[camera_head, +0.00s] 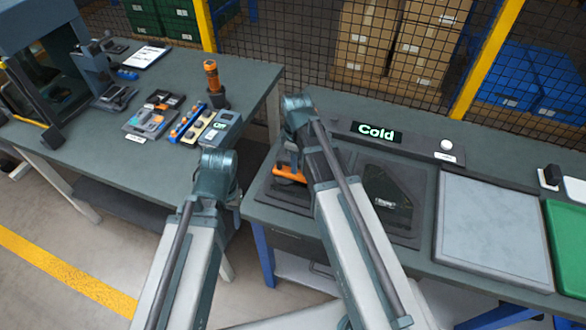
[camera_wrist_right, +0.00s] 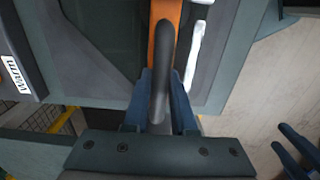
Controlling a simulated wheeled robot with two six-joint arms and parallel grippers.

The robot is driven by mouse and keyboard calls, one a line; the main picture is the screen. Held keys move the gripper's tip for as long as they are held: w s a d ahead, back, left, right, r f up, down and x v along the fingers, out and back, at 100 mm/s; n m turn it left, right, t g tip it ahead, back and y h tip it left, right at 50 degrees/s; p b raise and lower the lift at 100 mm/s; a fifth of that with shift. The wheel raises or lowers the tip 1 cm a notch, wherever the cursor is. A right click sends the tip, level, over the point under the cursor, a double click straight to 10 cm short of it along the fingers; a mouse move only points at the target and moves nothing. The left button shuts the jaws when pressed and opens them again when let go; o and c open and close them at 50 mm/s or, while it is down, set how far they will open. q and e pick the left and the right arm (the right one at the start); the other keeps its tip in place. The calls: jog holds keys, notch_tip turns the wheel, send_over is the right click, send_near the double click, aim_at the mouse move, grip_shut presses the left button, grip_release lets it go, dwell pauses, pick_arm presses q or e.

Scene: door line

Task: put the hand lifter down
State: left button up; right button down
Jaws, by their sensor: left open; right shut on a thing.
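The hand lifter, with an orange body (camera_head: 289,174) and a dark curved handle (camera_wrist_right: 162,70), is at the left end of the right bench. My right gripper (camera_wrist_right: 160,102) is shut on its handle. In the head view my right forearm and wrist hide most of the lifter and the fingers. The orange part is low over a dark pad (camera_head: 268,198); I cannot tell whether it touches. My left gripper (camera_wrist_right: 297,152) shows two blue fingers apart and empty at the right wrist view's lower right. In the head view its fingers are hidden behind its wrist.
A dark recessed plate (camera_head: 400,228) lies right of the lifter, then a pale grey panel (camera_head: 492,225) and a green tray (camera_head: 570,240). A "Cold" sign (camera_head: 377,132) stands behind. The left bench (camera_head: 165,185) holds tools and an orange flashlight (camera_head: 212,78). A gap separates the benches.

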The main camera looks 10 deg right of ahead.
jog(key=shift+d, duration=0.15)
jog(key=shift+f, duration=0.15)
jog(key=c, duration=0.7)
grip_release()
jog(key=shift+c, duration=0.2)
notch_tip(320, 180, up, 12)
jog(key=p, duration=1.2)
jog(key=s+a+m+h, duration=0.1)
jog(key=s+a+m, duration=0.6)
jog(key=s+a, duration=0.3)
jog(key=s, duration=0.4)
jog(key=shift+s+a+r, duration=0.2)
jog(key=shift+a, duration=0.1)
